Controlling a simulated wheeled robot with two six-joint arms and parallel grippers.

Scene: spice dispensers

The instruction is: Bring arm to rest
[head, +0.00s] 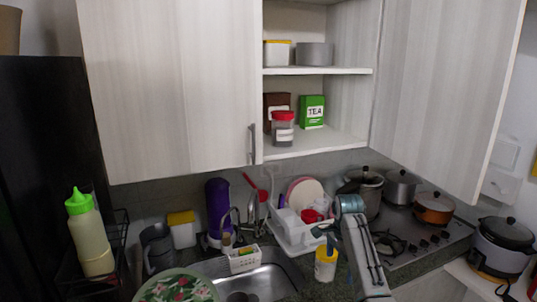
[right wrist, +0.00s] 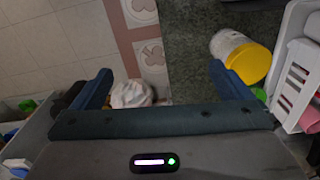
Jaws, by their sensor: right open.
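My right arm rises from the bottom right of the head view, and its gripper (head: 325,232) hangs over the counter, left of the stove. In the right wrist view the two dark blue fingers stand wide apart, and the gripper (right wrist: 163,82) is open and empty. A white container with a yellow lid (head: 325,266) is just below the gripper in the head view. In the right wrist view this container (right wrist: 238,54) lies beyond the right finger, partly hidden by it. My left gripper is not in view.
A dish rack (head: 297,232) stands close to the gripper. The sink (head: 275,272) is to the left, the stove (head: 405,236) with pots to the right. Above, the cabinet is open, with a red-lidded jar (head: 283,130) and a green tea box (head: 312,112) on its lower shelf.

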